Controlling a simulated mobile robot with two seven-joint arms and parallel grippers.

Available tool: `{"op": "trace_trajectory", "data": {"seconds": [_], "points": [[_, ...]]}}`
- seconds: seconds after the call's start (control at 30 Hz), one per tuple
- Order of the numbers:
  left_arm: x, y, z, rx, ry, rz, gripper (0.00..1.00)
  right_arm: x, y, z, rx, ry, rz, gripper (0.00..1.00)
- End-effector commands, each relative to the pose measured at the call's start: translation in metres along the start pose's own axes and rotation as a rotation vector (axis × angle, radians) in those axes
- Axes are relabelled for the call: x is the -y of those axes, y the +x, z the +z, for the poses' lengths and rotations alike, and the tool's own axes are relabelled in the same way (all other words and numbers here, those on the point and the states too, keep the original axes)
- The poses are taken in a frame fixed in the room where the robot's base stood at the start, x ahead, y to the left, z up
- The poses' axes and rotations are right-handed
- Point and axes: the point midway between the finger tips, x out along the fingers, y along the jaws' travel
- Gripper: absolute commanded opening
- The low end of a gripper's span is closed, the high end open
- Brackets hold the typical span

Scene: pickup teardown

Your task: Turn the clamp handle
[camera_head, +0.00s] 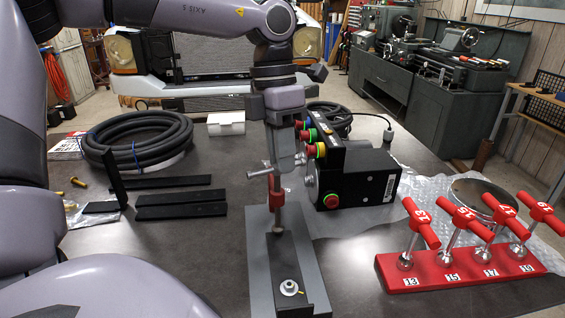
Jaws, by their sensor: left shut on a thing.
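The clamp stands on a grey plate (257,262) near the middle front of the table. A black bar (281,258) lies on the plate, with a round metal fitting (289,288) at its near end. The clamp handle (276,193) has a red part and a metal rod and stands about upright at the bar's far end. My left gripper (277,170) comes down from above and is shut on the handle's upper part, hiding some of it. The exact finger contact is hard to make out. My right gripper is not in view.
A black control box (358,178) with colored buttons stands close behind the clamp. A red rack (462,268) with numbered T-handles is at right. Black hose coils (138,143) and flat black bars (181,204) lie at left.

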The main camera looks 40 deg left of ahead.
Motion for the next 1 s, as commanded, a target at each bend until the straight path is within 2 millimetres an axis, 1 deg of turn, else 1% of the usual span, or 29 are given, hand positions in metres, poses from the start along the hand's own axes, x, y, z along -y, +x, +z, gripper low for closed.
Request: {"op": "trace_trajectory", "data": {"seconds": [0.03, 0.7, 0.8, 1.0], "points": [[-0.002, 0.004, 0.0, 0.011, -0.046, 0.001, 0.0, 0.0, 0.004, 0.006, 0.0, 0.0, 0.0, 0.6], [-0.006, 0.005, -0.007, 0.125, -0.661, 0.001, 0.0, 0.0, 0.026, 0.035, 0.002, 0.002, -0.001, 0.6], [-0.005, 0.004, -0.007, 0.131, -0.702, -0.001, 0.0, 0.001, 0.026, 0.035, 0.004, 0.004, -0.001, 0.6], [-0.005, 0.004, -0.008, 0.128, -0.707, -0.001, 0.0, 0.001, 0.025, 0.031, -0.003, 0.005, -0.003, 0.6]]}}
